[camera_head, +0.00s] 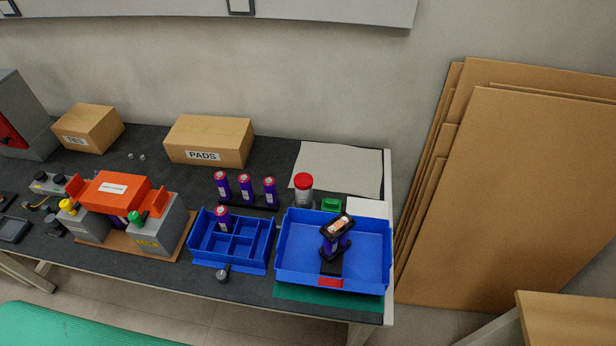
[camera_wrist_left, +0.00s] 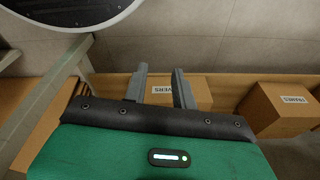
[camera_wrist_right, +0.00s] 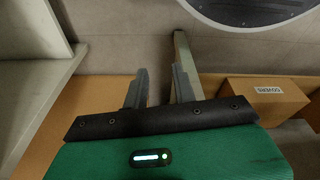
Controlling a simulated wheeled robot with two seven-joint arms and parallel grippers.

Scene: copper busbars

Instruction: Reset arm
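Neither arm shows in the head view. In the left wrist view my left gripper (camera_wrist_left: 158,88) has its two grey fingers apart with nothing between them.
Cardboard sheets (camera_head: 520,190) lean at right.

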